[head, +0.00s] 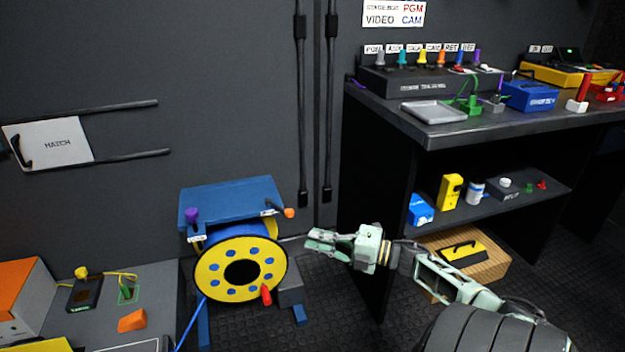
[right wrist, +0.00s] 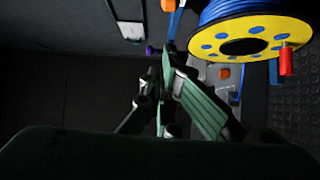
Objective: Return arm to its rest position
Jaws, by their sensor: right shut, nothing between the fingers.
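My right gripper (head: 322,243) is shut and empty. In the head view its arm comes in from the lower right and the fingers point left, beside the cable reel (head: 240,268). The reel has a yellow flange, blue cable and a red handle, and stands in a blue frame (head: 235,195). In the right wrist view the shut fingers (right wrist: 168,62) show in the middle, with the reel (right wrist: 245,38) at the upper right. I cannot tell whether the gripper touches the frame; a gap seems to show in the head view. My left gripper is not in view.
A desk (head: 470,128) with a patch box and a grey tray (head: 432,111) stands right, with a shelf (head: 500,196) below. A wooden crate (head: 500,270) is under it. A grey bench (head: 155,285) is at lower left. A hatch panel (head: 50,146) is on the wall.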

